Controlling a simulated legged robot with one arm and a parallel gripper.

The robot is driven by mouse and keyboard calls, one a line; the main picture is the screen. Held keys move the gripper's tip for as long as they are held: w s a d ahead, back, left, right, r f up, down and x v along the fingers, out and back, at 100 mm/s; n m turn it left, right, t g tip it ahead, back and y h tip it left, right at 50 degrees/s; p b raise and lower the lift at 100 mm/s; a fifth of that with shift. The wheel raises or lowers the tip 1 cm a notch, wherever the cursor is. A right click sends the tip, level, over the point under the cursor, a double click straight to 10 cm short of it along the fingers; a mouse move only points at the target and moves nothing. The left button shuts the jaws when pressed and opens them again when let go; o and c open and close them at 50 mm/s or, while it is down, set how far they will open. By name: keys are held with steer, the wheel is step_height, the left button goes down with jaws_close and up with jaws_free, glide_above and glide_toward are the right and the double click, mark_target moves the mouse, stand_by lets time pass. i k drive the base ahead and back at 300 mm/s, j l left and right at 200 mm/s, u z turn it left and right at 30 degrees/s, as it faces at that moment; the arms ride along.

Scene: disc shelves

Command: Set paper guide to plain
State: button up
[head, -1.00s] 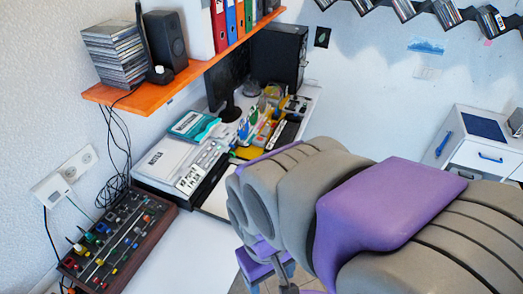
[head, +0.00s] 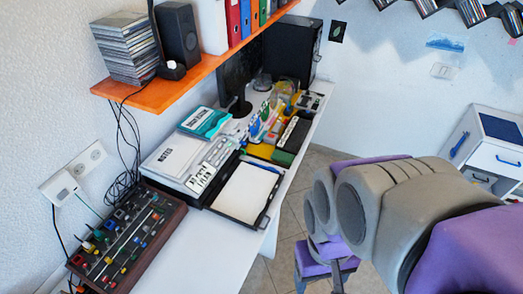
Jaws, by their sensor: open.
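A black-framed tray holding a white sheet (head: 246,190) lies flat on the white desk; I take it to be where the paper guide is, but the guide's setting is too small to read. My gripper (head: 325,272) hangs at the lower middle, purple and grey, over the floor to the right of the desk. It is partly cut off by the bottom edge, appears empty, and is apart from the tray.
A control panel with coloured knobs and sliders (head: 128,238) sits on the desk at left. A white box marked NOTES (head: 172,160), a teal box (head: 205,122) and a monitor (head: 236,80) stand behind. An orange shelf (head: 195,70) overhangs the desk. The desk front is clear.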

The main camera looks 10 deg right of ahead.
mark_target(270, 168)
steer(key=i+l, duration=0.2)
steer(key=i+l+u, duration=0.1)
steer(key=l, duration=0.3)
steer(key=i+l, duration=0.45)
steer(key=l, duration=0.2)
steer(key=u, duration=0.05)
